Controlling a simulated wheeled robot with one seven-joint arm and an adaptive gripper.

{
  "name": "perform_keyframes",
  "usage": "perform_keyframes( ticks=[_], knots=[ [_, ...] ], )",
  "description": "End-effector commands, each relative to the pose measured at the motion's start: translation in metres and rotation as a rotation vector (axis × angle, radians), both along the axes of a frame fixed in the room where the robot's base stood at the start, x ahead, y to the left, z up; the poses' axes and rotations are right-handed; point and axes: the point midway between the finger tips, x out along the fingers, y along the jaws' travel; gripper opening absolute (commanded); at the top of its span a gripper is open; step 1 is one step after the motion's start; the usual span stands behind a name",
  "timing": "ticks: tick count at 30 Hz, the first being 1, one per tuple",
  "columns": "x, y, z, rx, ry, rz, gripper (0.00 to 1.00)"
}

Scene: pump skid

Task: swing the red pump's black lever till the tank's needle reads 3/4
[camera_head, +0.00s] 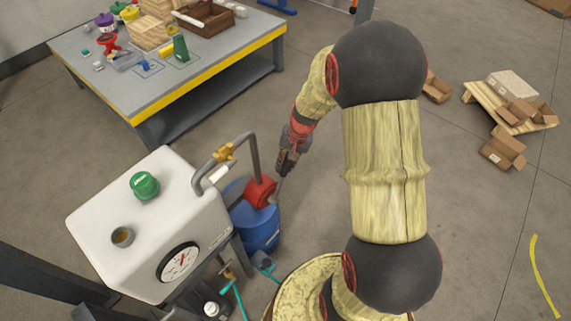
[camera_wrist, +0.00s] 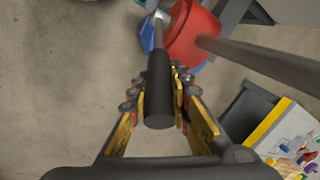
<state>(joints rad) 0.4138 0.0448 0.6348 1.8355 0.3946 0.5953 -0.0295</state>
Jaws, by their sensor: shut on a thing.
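The red pump (camera_head: 260,191) sits on top of a blue drum (camera_head: 259,232), to the right of the white tank (camera_head: 140,222). In the wrist view the pump's red body (camera_wrist: 192,32) is at the top, with the black lever grip (camera_wrist: 160,92) running down between the fingers. My gripper (camera_head: 284,172) is shut on this lever, just above and right of the pump; the fingers (camera_wrist: 161,92) lie on both sides of it. The tank's round gauge (camera_head: 180,262) faces front. Its red needle points roughly upward; the exact reading is too small to tell.
A yellow-edged workbench (camera_head: 205,75) with small items stands behind. Cardboard boxes (camera_head: 502,151) lie at right. Floor between is clear.

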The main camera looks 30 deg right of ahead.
Motion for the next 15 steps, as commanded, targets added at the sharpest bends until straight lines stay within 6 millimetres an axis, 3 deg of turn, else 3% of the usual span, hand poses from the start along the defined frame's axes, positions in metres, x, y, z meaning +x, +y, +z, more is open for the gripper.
perform_keyframes(
  ticks=[7, 15],
  knots=[
    [-0.0005, -0.0001, -0.0003, 0.0, 0.001, 0.0, 0.0],
    [-0.0007, -0.0002, -0.0004, 0.0, 0.001, 0.001, 0.0]
  ],
)
